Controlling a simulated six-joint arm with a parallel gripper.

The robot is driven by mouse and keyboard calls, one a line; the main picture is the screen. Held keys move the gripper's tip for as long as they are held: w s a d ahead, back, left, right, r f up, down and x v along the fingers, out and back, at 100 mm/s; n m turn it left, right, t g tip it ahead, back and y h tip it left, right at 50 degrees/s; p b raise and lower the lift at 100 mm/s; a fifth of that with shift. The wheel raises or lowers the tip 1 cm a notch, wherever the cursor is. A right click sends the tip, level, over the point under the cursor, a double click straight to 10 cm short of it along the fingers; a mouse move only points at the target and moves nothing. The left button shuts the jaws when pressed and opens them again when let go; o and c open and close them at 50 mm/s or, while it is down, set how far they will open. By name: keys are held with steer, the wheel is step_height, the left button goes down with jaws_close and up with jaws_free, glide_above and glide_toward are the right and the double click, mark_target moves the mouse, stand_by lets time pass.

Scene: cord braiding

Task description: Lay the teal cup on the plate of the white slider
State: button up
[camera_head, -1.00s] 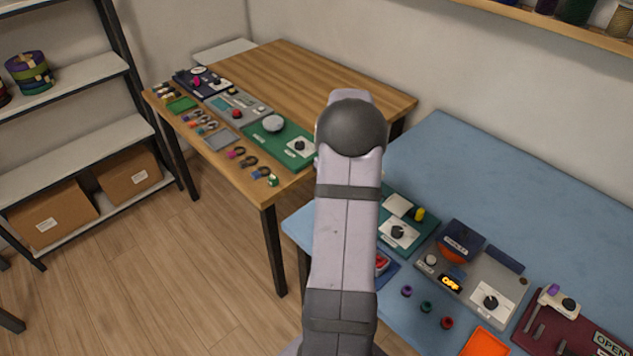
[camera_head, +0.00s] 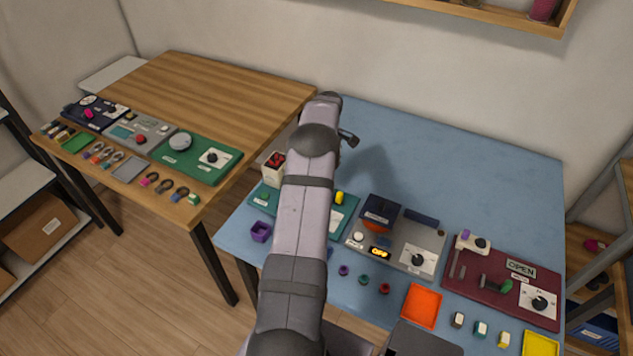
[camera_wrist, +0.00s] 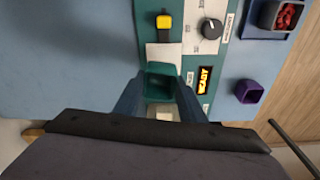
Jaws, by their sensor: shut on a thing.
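In the wrist view, my gripper (camera_wrist: 159,92) is shut on the teal cup (camera_wrist: 161,84), with one finger on each side. The cup's open mouth faces the camera. It is over a teal panel (camera_wrist: 190,66), in front of a pale plate (camera_wrist: 163,54) that it partly covers; I cannot tell whether it touches. The panel has a yellow knob (camera_wrist: 164,21), a black dial (camera_wrist: 211,28) and a lit READY display (camera_wrist: 204,80). In the head view the panel (camera_head: 262,199) and pale plate (camera_head: 337,219) show beside my arm, which hides the cup and gripper.
A purple cup (camera_head: 260,231) stands by the panel; it also shows in the wrist view (camera_wrist: 249,91). A pale container of red pieces (camera_head: 273,168) is behind it. To the right are a grey console (camera_head: 404,268) and a maroon board (camera_head: 518,290). The blue table's back (camera_head: 450,170) is clear.

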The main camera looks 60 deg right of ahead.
steer(key=shift+s+a+n, duration=0.1)
steer(key=shift+a+n, duration=0.25)
steer(key=shift+n, duration=0.65)
steer(key=shift+f, duration=0.1)
steer(key=shift+f+b, duration=1.6)
steer(key=shift+f, duration=0.95)
steer(key=shift+f+b, duration=0.3)
steer(key=shift+b, duration=0.05)
steer(key=o, duration=1.1)
steer(key=shift+r, duration=0.15)
steer(key=shift+r+p, duration=0.75)
steer(key=shift+r, duration=0.65)
